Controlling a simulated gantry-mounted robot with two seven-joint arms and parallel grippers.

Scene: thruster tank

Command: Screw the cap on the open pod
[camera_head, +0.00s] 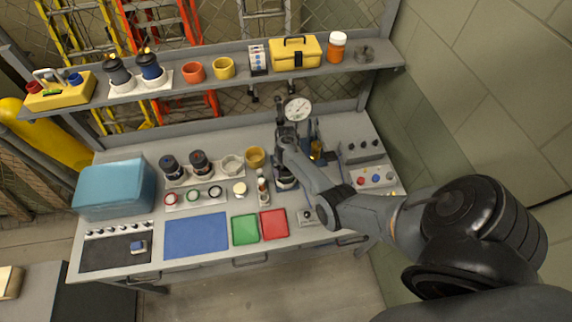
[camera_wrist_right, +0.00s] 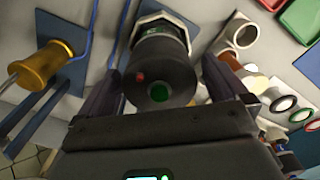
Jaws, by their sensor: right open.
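A dark cylindrical pod (camera_wrist_right: 160,75) with a green centre and a small red mark stands between the fingers of my right gripper (camera_wrist_right: 163,68) in the right wrist view. The fingers are apart, one on each side of it; I cannot tell whether they touch it. In the head view the right gripper (camera_head: 286,168) is over this pod (camera_head: 286,184), largely covering it. Two more dark pods (camera_head: 170,167) (camera_head: 201,163) stand at the bench's left middle. Several ring-like parts (camera_head: 193,195) lie on a white strip. I cannot tell which is the cap. My left gripper is out of view.
A gold cylinder (camera_wrist_right: 52,65) on a blue plate is beside the gripper. A dial gauge (camera_head: 297,109) rises behind it. A control panel (camera_head: 372,179) is to its right. Blue (camera_head: 196,235), green (camera_head: 245,229) and red (camera_head: 273,223) mats lie in front, largely clear.

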